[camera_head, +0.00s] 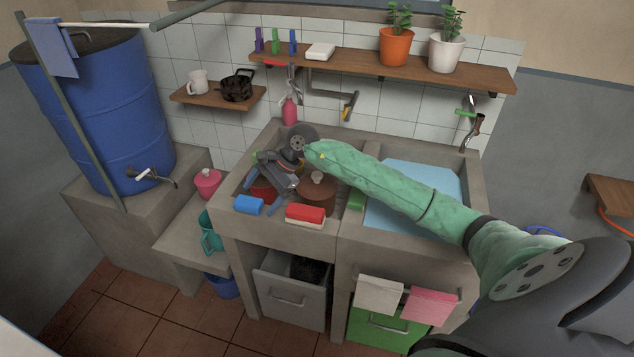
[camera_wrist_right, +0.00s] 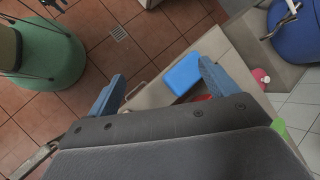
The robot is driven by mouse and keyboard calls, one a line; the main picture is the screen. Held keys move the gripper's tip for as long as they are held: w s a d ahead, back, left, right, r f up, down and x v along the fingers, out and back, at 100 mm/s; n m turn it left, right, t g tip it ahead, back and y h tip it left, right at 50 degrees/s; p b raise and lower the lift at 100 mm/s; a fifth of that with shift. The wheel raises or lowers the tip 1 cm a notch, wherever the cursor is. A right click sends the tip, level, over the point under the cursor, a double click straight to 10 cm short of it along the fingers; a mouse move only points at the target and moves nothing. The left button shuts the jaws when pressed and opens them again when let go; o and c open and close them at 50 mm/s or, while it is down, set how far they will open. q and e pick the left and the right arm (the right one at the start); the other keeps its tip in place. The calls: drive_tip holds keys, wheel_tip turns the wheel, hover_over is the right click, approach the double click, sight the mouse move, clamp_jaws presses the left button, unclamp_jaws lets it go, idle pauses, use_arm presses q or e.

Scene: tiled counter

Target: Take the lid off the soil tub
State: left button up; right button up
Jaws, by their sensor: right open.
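No vessel is plainly marked as the soil tub. A round brown lidded vessel (camera_head: 317,193) with a pale knob stands in the left basin. A small pink lidded pot (camera_head: 208,184) sits on the low ledge to the left and shows at the right of the right wrist view (camera_wrist_right: 261,76). My right gripper (camera_head: 262,194) is over the left basin, left of the brown vessel. Its blue fingers are apart, pointing down and left, with nothing held between them. It partly hides a red vessel (camera_head: 262,192) in the basin. My left gripper is not in view.
A blue sponge (camera_head: 248,205) and a red-and-white block (camera_head: 305,214) lie on the basin's front rim. A teal jug (camera_head: 210,232) stands on the low ledge. A pink bottle (camera_head: 289,111) stands behind the basin. My right arm crosses over the right basin.

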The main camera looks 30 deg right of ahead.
drive_tip(key=w+d+r+n+h, duration=0.15)
drive_tip(key=d+h, duration=0.25)
drive_tip(key=d, duration=0.6)
wheel_tip(320, 180, up, 3)
drive_tip(key=g+h, duration=0.2)
drive_tip(key=h, duration=0.2)
hover_over(318, 174)
drive_tip(key=shift+w+d+r+p, duration=0.15)
drive_tip(key=shift+w+d+p, duration=0.05)
drive_tip(key=shift+w+p, duration=0.25)
drive_tip(key=shift+f+p, duration=0.65)
drive_tip(key=shift+f, duration=0.6)
drive_tip(key=f+p, duration=0.2)
drive_tip(key=f, duration=0.1)
drive_tip(key=shift+s+a+f+p, duration=0.2)
drive_tip(key=shift+s+f+p, duration=0.05)
drive_tip(key=shift+f+p, duration=0.15)
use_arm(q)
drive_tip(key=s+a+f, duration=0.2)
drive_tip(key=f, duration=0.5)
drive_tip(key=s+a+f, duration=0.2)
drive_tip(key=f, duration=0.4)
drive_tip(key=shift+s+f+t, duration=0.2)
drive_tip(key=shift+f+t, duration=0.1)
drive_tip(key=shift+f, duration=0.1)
use_arm(e)
drive_tip(key=shift+d+f, duration=0.1)
drive_tip(key=shift+f, duration=0.55)
